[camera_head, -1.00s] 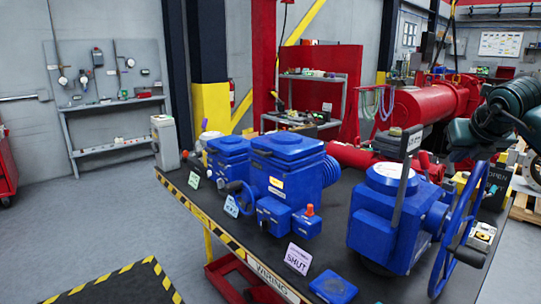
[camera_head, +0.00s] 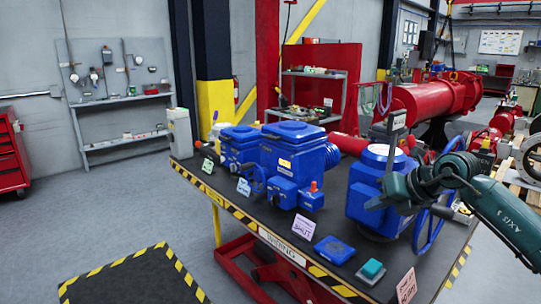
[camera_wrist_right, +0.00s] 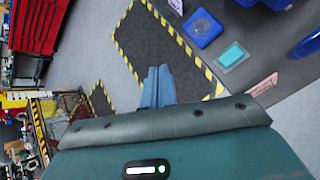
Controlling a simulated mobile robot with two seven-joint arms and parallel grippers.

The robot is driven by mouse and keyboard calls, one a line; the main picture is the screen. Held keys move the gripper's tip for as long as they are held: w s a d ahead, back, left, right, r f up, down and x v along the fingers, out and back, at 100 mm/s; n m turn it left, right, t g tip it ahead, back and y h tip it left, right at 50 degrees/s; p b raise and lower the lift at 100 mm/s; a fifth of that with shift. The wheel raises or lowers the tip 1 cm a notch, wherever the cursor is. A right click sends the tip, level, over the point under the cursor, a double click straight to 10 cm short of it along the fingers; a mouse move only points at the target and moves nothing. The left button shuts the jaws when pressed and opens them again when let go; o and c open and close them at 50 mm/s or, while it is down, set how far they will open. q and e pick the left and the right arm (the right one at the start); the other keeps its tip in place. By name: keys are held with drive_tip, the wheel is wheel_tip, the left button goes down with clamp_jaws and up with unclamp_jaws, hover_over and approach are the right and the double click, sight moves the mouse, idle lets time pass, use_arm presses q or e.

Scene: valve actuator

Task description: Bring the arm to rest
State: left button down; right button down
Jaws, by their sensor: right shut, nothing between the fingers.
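My right arm (camera_head: 500,215) comes in from the right edge, a teal link with its bent wrist in front of the rightmost blue valve actuator (camera_head: 367,195). The actuator has a blue handwheel (camera_head: 424,232), partly behind my arm, and an upright grey lever (camera_head: 391,155) with a tag on top. My left gripper is not in view.
A black table with striped edges (camera_head: 240,216) carries more blue actuators (camera_head: 292,160), a blue block (camera_head: 334,249), a teal-topped button (camera_head: 372,271) and label cards (camera_head: 303,227). A striped floor mat (camera_head: 130,280) lies at the front left.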

drive_tip(key=s+a+f+m+t+y, duration=0.1)
drive_tip(key=s+a+f+m+y, duration=0.4)
drive_tip(key=a, duration=0.4)
drive_tip(key=s+a+f+m+t+y, duration=0.1)
drive_tip(key=s+a+f+m+y, duration=0.15)
drive_tip(key=s+a+y, duration=0.45)
drive_tip(key=s+d+f+m+h, duration=0.4)
drive_tip(key=s+f+m+h, duration=0.3)
drive_tip(key=s+f+m, duration=0.3)
drive_tip(key=s+d+f+m+h, duration=0.3)
drive_tip(key=s+f+m+h, duration=0.5)
drive_tip(key=f+m, duration=0.9)
drive_tip(key=s, duration=0.3)
drive_tip(key=shift+s+d+f+t, duration=0.25)
drive_tip(key=shift+d+f+t, duration=0.05)
drive_tip(key=shift+d, duration=0.1)
